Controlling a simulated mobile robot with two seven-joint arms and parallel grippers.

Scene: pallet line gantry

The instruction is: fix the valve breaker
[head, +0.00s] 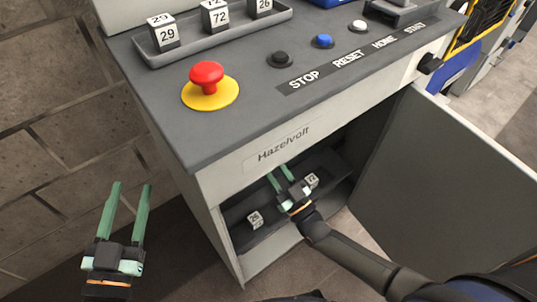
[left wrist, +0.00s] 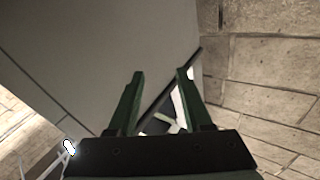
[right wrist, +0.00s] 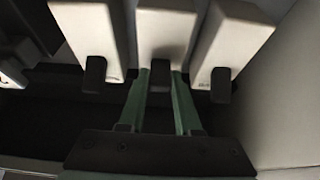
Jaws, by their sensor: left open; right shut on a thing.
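The open cabinet under the console holds a row of white breaker-like blocks. In the head view one marked 26 (head: 255,219) is at the left and one marked 72 (head: 312,180) at the right. In the right wrist view three white blocks show: left (right wrist: 88,28), middle (right wrist: 165,30) and right (right wrist: 232,40), each with a black lever. My right gripper (head: 278,172) reaches into the cabinet, its fingers (right wrist: 160,90) closed around the middle block's lever (right wrist: 159,72). Which one is the valve breaker cannot be told. My left gripper (head: 130,190) is open and empty, left of the console.
The grey cabinet door (head: 450,190) stands open at the right. The console top carries a red stop button (head: 207,74), black, blue and white buttons, and a tray (head: 215,42) with numbered white cubes. A brick wall (head: 60,120) stands at the left.

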